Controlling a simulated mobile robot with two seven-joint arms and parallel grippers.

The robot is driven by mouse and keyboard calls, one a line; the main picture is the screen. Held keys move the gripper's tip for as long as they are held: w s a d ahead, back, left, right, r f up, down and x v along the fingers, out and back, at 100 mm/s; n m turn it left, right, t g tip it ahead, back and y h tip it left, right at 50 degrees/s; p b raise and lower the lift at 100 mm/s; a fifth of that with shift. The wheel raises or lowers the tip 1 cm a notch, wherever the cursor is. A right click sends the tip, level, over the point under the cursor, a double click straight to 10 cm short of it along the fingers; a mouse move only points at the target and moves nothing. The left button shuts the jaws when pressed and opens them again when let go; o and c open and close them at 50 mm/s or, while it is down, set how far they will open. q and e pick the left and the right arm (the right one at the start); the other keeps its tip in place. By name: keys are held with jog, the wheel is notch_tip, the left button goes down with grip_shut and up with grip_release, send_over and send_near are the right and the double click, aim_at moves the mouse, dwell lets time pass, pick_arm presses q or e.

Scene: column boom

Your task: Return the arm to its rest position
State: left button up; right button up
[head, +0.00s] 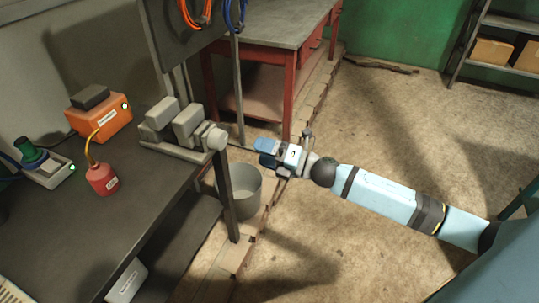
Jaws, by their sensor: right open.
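My right arm (385,195) reaches in from the lower right, light blue with dark bands. It is stretched out toward the left over the floor. Its gripper (262,152) is at the arm's left end, in mid-air just right of the dark workbench (110,225). The gripper is open, and I see nothing between its fingers. The grey machine vise (178,130) on the bench corner is a short way left of the gripper, with a gap between them in the picture. My left gripper is not in view.
An orange box (100,117), a red oil can (103,179) and a green-topped device (42,165) stand on the bench. A grey bucket (245,190) is on the floor below the gripper. A red-legged table (275,25) stands behind. Floor (400,120) around my arm is open.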

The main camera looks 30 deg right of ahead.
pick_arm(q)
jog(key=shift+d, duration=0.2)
pick_arm(e)
jog(key=shift+s+d, duration=0.45)
jog(key=shift+s, duration=0.1)
jog(key=s+a+f+m+g+h, duration=0.2)
jog(key=s+a+f+m+h, duration=0.25)
jog(key=s+f+m, duration=0.8)
jog(key=s+a+f+m+g+h, duration=0.1)
jog(key=s+a+f+m+h, duration=0.3)
jog(key=s+a+f+m, duration=0.75)
pick_arm(q)
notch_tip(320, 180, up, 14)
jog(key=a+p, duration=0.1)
jog(key=p, duration=1.7)
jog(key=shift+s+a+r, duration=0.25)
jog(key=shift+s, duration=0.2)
pick_arm(e)
jog(key=d+r+m, duration=0.1)
jog(key=d+r, duration=0.2)
jog(key=r, duration=0.6)
jog(key=d+r+m, duration=0.2)
jog(key=d+r, duration=0.1)
jog(key=r, duration=0.7)
jog(key=shift+w+d+r, duration=0.25)
jog(key=shift+w+d, duration=0.05)
jog(key=shift+d, duration=0.05)
